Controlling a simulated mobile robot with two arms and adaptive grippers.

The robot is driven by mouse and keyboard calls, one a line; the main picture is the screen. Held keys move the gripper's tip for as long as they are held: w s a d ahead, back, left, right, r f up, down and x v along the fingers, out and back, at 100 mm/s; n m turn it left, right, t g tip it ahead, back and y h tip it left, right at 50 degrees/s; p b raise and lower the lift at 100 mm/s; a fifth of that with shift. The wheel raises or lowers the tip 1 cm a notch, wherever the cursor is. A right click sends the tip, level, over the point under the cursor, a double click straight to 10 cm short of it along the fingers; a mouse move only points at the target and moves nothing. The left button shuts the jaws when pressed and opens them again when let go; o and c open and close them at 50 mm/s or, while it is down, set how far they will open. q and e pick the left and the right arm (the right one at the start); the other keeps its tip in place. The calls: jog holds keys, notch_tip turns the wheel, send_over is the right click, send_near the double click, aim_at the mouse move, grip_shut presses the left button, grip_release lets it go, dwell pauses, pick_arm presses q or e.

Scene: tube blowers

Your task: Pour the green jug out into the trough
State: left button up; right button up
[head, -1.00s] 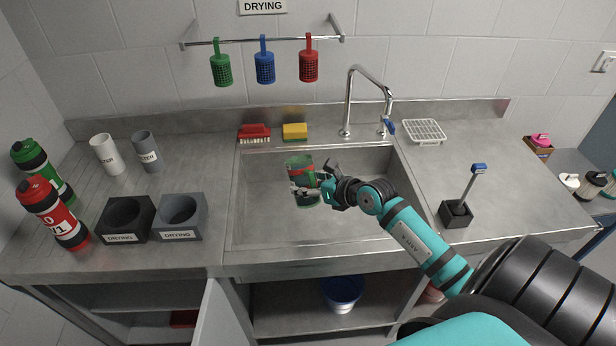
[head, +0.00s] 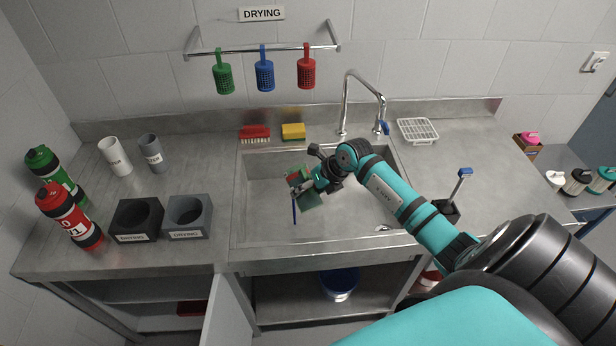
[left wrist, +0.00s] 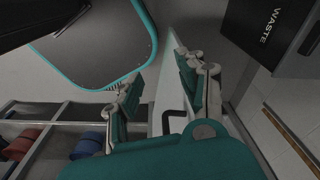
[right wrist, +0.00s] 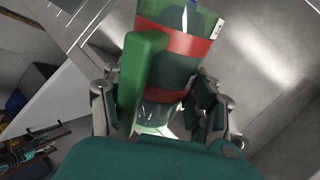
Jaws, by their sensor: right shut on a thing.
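The green jug (head: 308,200), see-through green with a red band, is tilted over the trough (head: 262,215), the steel sink basin. A thin blue stream falls from its lip into the basin. My right gripper (head: 316,182) is shut on the jug. In the right wrist view the jug (right wrist: 176,80) fills the middle, with its solid green handle (right wrist: 140,78) between the fingers (right wrist: 160,112). The level inside is hard to tell. My left gripper (left wrist: 160,100) is open and empty, away from the sink. It does not show in the head view.
A red brush (head: 255,133) and yellow sponge (head: 293,131) lie behind the basin, near the tap (head: 345,105). Red (head: 70,217) and green bottles (head: 55,172) and two dark holders (head: 137,219) stand left. A wire rack (head: 418,130) lies right. A waste bin (left wrist: 275,30) is near my left gripper.

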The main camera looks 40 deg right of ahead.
jog(key=shift+w+d+f+g, duration=0.15)
jog(key=shift+w+g, duration=0.15)
jog(key=shift+g, duration=0.4)
jog(key=shift+w+f+g, duration=0.2)
jog(key=shift+f+g, duration=0.1)
jog(key=shift+g, duration=0.1)
jog(key=shift+w+f+m+g+y+b, duration=0.3)
jog(key=shift+f+m+g+b, duration=0.15)
jog(key=shift+g+b, duration=0.55)
jog(key=shift+w+f+g+b, duration=0.2)
jog(key=shift+g+b, duration=0.2)
jog(key=shift+b, duration=0.4)
jog(key=shift+w+d+r+g+y+b, duration=0.1)
jog(key=shift+w+r+g+y+b, duration=0.35)
jog(key=shift+g+b, duration=0.5)
jog(key=b, duration=0.1)
jog(key=g+b, duration=0.1)
jog(key=b, duration=0.1)
jog(key=shift+w+r+m, duration=0.2)
jog(key=shift+r+m, duration=0.05)
jog(key=shift+r, duration=0.05)
jog(key=shift+w+r+g+b, duration=0.1)
jog(key=shift+r+g+b, duration=0.15)
jog(key=shift+b, duration=0.3)
jog(key=shift+d, duration=0.1)
